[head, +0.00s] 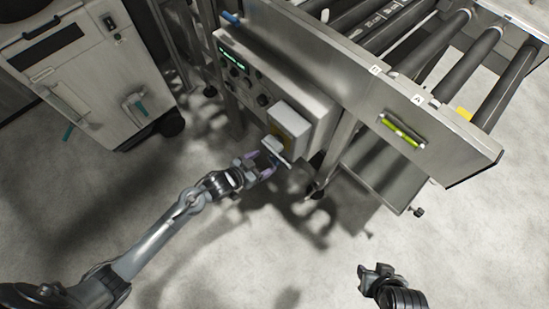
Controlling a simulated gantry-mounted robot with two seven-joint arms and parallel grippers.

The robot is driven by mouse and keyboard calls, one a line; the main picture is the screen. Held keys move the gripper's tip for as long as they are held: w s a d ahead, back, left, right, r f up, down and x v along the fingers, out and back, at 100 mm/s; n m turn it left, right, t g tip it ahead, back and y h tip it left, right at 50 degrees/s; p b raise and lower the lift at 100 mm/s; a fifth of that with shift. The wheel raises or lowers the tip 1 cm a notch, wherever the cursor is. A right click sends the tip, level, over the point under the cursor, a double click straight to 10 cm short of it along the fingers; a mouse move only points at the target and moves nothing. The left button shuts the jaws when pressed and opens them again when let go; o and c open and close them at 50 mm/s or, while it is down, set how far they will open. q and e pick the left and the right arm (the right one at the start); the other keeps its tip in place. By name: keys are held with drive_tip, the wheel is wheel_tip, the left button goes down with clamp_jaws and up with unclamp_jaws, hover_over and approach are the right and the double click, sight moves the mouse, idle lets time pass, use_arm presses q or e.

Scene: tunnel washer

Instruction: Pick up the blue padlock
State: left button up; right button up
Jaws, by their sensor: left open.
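My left gripper (262,165) is open, its purple-tipped fingers apart, low in front of the control box on the machine's side. A pale plate-like part (277,149) sits just beyond the fingertips, at the bottom of a grey box with a yellow face (288,125). I cannot clearly make out the blue padlock. A small dark bluish patch by the pale part may be it, but it is too small to tell. I see nothing held between the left fingers. My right gripper (374,275) is at the bottom right, far from the box; its jaw state is unclear.
The control panel (245,78) has a green display and several knobs. A roller conveyor (440,60) with a steel side rail and a yellow-green handle (402,131) fills the upper right. A grey cabinet (90,70) with teal handles stands upper left. The floor (230,245) between my arms is clear.

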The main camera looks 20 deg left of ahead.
sight(272, 158)
use_arm(q)
drive_tip(key=b+x, duration=0.2)
drive_tip(key=x, duration=0.2)
drive_tip(key=shift+d+b, duration=0.3)
drive_tip(key=shift+w+d+f, duration=0.15)
drive_tip(key=shift+w, duration=0.2)
drive_tip(key=shift+s, duration=0.1)
drive_tip(key=shift+c, duration=0.5)
drive_tip(key=c, duration=1.1)
